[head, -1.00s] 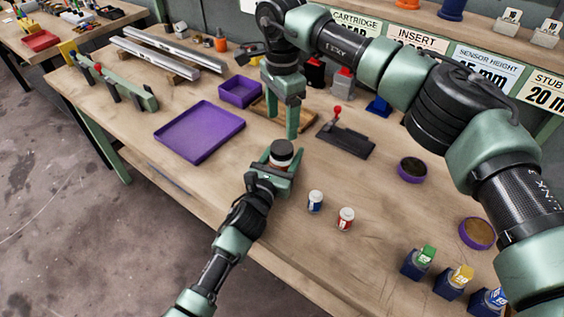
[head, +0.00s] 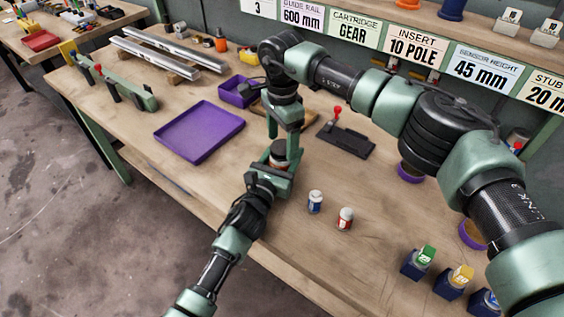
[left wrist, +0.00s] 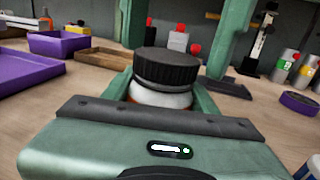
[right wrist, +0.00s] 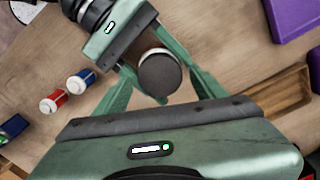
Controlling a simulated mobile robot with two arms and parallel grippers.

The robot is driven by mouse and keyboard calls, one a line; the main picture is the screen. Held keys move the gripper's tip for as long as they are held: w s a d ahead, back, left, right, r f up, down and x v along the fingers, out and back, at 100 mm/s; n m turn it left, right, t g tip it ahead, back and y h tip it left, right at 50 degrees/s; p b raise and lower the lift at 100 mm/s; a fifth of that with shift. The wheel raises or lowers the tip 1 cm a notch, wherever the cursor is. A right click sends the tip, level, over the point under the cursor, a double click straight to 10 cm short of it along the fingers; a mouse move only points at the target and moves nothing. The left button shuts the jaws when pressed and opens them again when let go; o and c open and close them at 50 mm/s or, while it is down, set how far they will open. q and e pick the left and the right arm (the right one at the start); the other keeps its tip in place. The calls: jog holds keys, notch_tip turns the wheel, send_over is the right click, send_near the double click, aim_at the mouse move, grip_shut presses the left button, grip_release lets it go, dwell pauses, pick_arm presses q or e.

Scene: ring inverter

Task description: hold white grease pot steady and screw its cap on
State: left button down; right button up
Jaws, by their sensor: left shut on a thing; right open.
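The white grease pot (left wrist: 160,97) stands upright in my left gripper (head: 280,170), which is shut on it above the bench. The black ribbed cap (left wrist: 166,68) sits on top of the pot; how tightly it is seated cannot be told. My right gripper (head: 283,146) is open and points down over the pot, one finger on each side of the cap. In the right wrist view the cap's round top (right wrist: 160,74) shows between the open fingers, with visible gaps. Most of the pot's body is hidden by the left gripper.
On the bench (head: 330,268), a blue-and-white pot (head: 315,201) and a red-and-white pot (head: 346,218) stand right of my left gripper. A purple tray (head: 200,132) lies to the left. A black fixture with a red knob (head: 345,140) is behind right. The bench front is mostly clear.

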jog(key=shift+f, duration=0.5)
jog(key=c, duration=1.5)
jog(key=m, duration=0.5)
jog(key=shift+m, duration=0.4)
jog(key=m, duration=0.6)
jog(key=shift+m, duration=0.4)
jog(key=m, duration=0.6)
jog(key=shift+m, duration=0.4)
jog(key=m, duration=0.4)
jog(key=shift+m, duration=0.4)
jog(key=o, duration=1.6)
jog(key=shift+c, duration=0.2)
